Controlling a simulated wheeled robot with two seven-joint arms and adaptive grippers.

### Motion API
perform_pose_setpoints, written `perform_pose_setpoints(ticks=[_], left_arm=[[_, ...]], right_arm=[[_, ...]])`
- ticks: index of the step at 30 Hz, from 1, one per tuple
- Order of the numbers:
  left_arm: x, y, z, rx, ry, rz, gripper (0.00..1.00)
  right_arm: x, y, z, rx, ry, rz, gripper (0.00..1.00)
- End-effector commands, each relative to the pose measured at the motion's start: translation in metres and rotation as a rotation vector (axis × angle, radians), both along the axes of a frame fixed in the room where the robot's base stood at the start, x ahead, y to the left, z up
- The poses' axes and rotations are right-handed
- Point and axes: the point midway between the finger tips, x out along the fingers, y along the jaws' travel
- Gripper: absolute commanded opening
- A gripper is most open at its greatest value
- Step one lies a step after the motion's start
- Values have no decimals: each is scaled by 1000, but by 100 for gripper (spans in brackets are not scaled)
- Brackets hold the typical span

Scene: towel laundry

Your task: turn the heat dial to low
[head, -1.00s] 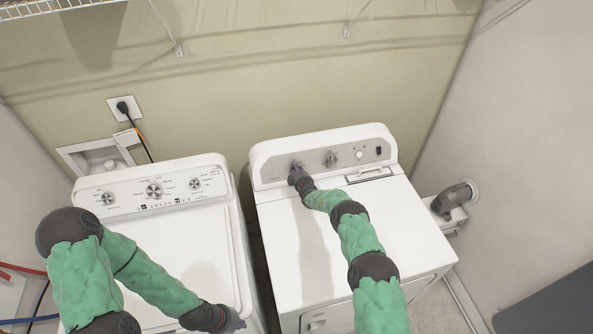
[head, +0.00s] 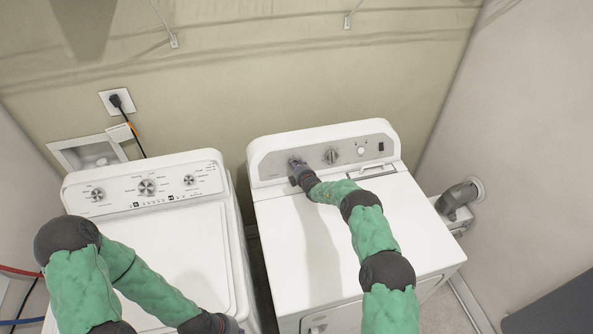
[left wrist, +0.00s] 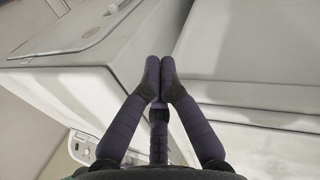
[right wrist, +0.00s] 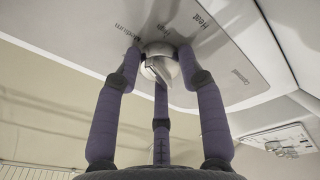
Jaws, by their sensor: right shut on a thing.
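The heat dial (right wrist: 160,62) is a silver knob with a raised bar, on the grey panel of the right-hand machine. The words "Heat" and "Medium" are printed beside it. My right gripper (right wrist: 158,72) has its purple fingers around the dial and is shut on it. The bar lies slantwise between the fingers; its exact setting is unclear. In the head view my right gripper (head: 296,165) covers most of the dial at the panel's left end. My left gripper (left wrist: 160,72) has its fingertips together, with nothing seen between them, over the front of the machines.
A second knob (head: 331,155), a small white knob (head: 361,151) and a dark switch (head: 381,146) sit farther right on the panel. A white washer (head: 150,255) with its own dials stands on the left. The dryer top (head: 400,225) is clear beside my right arm.

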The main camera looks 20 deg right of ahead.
Motion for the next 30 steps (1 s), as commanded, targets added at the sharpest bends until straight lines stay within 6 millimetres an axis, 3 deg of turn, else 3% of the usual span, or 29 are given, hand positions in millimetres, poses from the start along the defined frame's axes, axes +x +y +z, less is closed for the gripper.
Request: perform_pose_setpoints(ticks=[7, 22, 23, 24, 30], left_arm=[[0, 0, -11, 0, 0, 0, 0], [0, 0, -11, 0, 0, 0, 0], [0, 0, -11, 0, 0, 0, 0], [0, 0, -12, 0, 0, 0, 0], [0, 0, -12, 0, 0, 0, 0]], right_arm=[[0, 2, 0, -73, -1, 39, 7], [0, 3, 1, -90, 0, 48, 7], [0, 3, 0, -90, 0, 48, 48], [0, 3, 0, -89, 0, 47, 60], [0, 2, 0, -88, 1, 46, 63]])
